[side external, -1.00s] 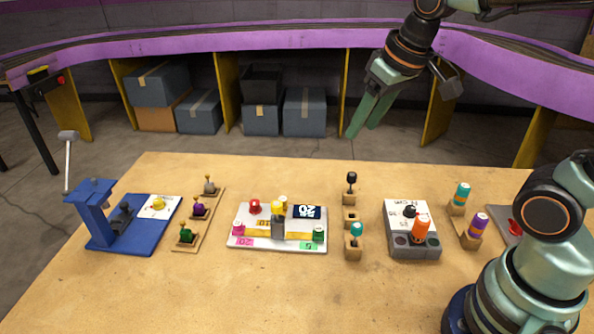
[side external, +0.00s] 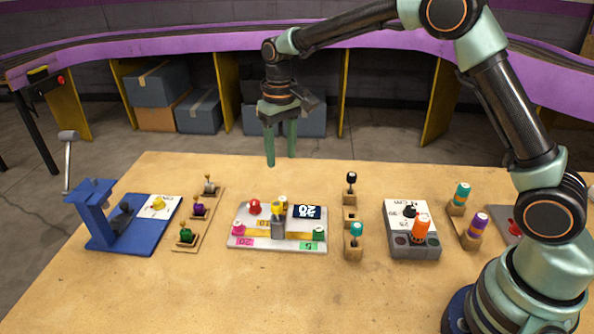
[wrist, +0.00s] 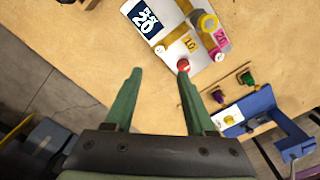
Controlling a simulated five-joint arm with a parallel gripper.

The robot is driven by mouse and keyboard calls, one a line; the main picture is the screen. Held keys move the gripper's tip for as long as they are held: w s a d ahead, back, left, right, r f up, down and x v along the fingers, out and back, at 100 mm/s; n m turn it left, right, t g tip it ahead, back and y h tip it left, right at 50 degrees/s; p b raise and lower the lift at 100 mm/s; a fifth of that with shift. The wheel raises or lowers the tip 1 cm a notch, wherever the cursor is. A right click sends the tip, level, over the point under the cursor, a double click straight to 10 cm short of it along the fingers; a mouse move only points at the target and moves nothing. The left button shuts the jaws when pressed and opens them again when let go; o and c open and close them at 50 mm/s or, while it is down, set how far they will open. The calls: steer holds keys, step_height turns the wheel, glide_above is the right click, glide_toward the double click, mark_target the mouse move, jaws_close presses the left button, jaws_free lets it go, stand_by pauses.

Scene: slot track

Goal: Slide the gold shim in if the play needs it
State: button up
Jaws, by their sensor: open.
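My gripper (side external: 281,158) is open and empty, raised above the back of the table behind the white track board; its two fingers also show in the wrist view (wrist: 160,74). The white track board (side external: 240,213) carries a yellow strip, a grey slider block (side external: 278,230) with a yellow top, a dark display (side external: 307,212) reading 20, and red, pink and green knobs. A yellow-gold knobbed piece (side external: 158,203) sits on a white card of the blue fixture (side external: 140,240) at left. I cannot tell for sure which piece is the gold shim.
A wooden rack (side external: 200,212) with grey, purple and green knobs stands left of the board. A middle rack (side external: 351,218) holds black and teal knobs with an empty place between. A grey block (side external: 415,250) with an orange peg stands right. The front table is clear.

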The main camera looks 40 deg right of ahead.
mark_target(283, 199)
step_height(283, 199, down, 12)
steer(key=shift+f, duration=0.1)
stand_by(0.5)
jaws_close()
stand_by(1.3)
